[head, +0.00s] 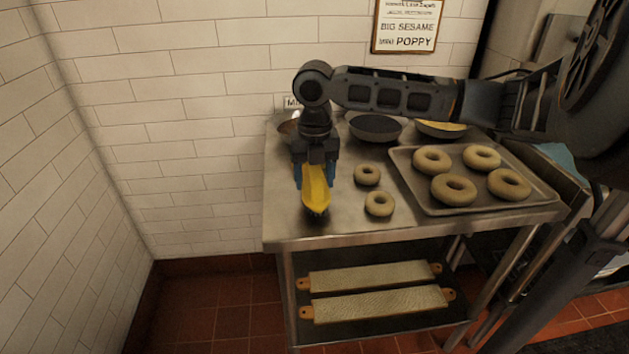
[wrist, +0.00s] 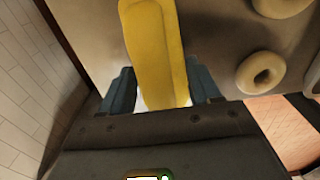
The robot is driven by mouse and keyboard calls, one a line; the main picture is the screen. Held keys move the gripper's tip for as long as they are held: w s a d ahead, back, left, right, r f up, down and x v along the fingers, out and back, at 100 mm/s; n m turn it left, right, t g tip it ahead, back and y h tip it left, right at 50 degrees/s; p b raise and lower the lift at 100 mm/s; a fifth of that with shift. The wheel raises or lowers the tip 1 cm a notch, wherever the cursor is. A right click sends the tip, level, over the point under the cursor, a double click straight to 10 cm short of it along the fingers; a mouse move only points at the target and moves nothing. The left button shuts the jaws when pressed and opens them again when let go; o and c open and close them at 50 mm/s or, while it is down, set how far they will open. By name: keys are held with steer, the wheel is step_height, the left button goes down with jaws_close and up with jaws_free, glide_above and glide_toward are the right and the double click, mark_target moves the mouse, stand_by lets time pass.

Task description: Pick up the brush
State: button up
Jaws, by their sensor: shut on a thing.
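The brush (head: 315,187) has a yellow body with a dark tip at its near end. In the head view it is at the left part of the steel table, with its dark end toward the table's front edge. My gripper (head: 315,172) is above it, with its blue fingers on either side, shut on the brush. In the wrist view the yellow brush (wrist: 158,60) lies between the two blue fingers of my gripper (wrist: 165,90). I cannot tell whether the brush touches the tabletop. Its bristles do not show clearly.
Two small bagels (head: 379,204) lie right of the brush. A tray (head: 430,203) with several bagels is further right. Bowls (head: 375,127) stand at the back. Two long boards (head: 380,304) lie on the lower shelf. A tiled wall (head: 180,130) is behind and left.

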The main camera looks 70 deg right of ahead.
step_height(320, 180, up, 3)
steer(key=shift+f, duration=0.15)
steer(key=s+d+r+b, duration=0.2)
steer(key=s+d+r, duration=0.4)
steer(key=s, duration=0.3)
steer(key=shift+s+d+r, duration=0.2)
steer(key=shift+s+r, duration=0.2)
steer(key=shift+r, duration=0.3)
steer(key=o, duration=0.6)
steer(key=c, duration=0.4)
